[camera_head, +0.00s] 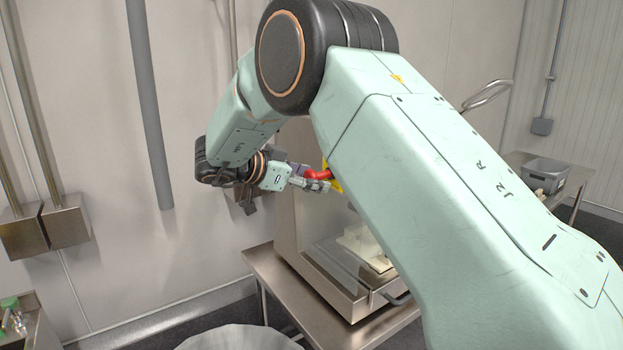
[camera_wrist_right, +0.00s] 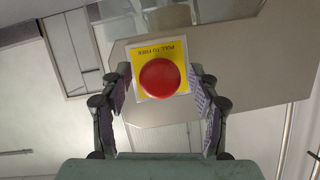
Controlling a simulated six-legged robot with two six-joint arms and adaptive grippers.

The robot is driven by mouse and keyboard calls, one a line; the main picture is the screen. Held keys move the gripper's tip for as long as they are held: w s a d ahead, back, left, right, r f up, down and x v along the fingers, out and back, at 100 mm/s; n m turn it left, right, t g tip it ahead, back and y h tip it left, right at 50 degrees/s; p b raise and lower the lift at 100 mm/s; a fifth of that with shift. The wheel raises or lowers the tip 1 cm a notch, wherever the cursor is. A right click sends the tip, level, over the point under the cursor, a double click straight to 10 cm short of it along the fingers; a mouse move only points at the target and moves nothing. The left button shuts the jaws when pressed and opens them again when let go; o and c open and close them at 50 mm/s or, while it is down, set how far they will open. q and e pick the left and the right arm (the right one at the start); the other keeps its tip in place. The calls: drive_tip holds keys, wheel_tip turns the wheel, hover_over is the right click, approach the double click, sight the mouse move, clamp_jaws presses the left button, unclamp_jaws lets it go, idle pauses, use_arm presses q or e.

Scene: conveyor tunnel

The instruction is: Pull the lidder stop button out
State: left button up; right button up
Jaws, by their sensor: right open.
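The lidder stop button is a red round mushroom head (camera_wrist_right: 159,78) on a yellow square plate (camera_wrist_right: 133,60) in the right wrist view. The plate carries printed words. My right gripper (camera_wrist_right: 160,95) is open, with one finger on each side of the button and visible gaps between the pads and the red head. In the head view the red button (camera_head: 318,174) shows beside my right gripper (camera_head: 318,184), with yellow (camera_head: 334,182) just right of it. My right arm hides part of the machine behind. My left gripper is not in view.
The lidder (camera_head: 290,225) is a metal machine with a clear front, standing on a steel table (camera_head: 262,268). A grey bin (camera_head: 546,172) stands on a table at the right. Grey boxes (camera_head: 68,222) and pipes are on the left wall. A round pale container top (camera_head: 235,338) is at the bottom.

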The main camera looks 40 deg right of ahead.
drive_tip(key=v, duration=1.1)
drive_tip(key=shift+a, duration=0.2)
